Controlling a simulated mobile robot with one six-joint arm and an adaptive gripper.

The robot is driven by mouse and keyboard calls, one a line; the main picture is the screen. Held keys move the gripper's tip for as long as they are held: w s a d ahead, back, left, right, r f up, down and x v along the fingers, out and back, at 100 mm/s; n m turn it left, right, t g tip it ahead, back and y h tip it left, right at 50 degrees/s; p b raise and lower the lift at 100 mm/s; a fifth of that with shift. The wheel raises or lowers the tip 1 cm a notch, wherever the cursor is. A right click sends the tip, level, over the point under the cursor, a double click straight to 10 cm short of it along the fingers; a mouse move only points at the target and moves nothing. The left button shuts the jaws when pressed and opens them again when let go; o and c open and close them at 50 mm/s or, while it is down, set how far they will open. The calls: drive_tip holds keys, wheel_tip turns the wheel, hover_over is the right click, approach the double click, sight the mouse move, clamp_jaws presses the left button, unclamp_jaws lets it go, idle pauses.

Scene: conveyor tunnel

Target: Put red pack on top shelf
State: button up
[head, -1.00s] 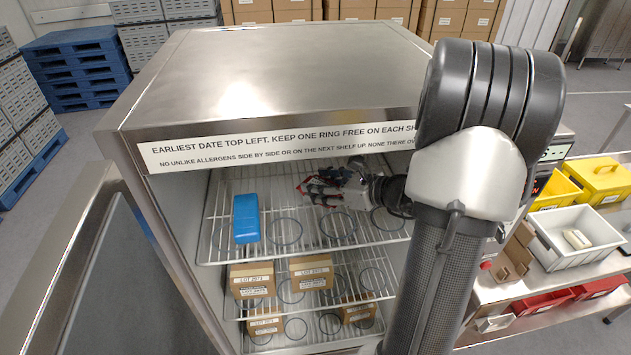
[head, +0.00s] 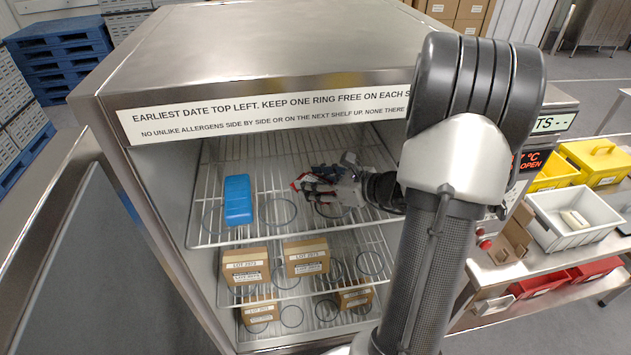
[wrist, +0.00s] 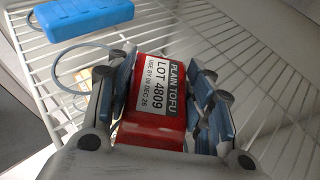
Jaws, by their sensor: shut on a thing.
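The red pack (wrist: 152,100) is held between the fingers of my gripper (wrist: 160,68) in the wrist view. Its label reads PLAIN TOFU, LOT 4809. In the head view my gripper (head: 322,186) is inside the open cabinet, over the right half of the top shelf (head: 200,240). The red pack (head: 303,187) shows only partly there, behind the fingers. A blue pack (head: 238,200) sits on the left of the same shelf, apart from my gripper; it also shows in the wrist view (wrist: 80,15). I cannot tell whether the red pack touches the shelf.
An empty ring (head: 280,212) lies between the blue pack and my gripper. Brown cartons (head: 246,266) stand on the shelves below. The cabinet door (head: 85,265) is open at the left. A sign (head: 270,110) runs along the top edge. A white bin (head: 575,225) stands outside right.

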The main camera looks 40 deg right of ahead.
drive_tip(key=shift+f+b, duration=0.6)
drive_tip(key=o, duration=1.4)
drive_tip(key=v, duration=1.2)
drive_tip(key=shift+d, duration=0.1)
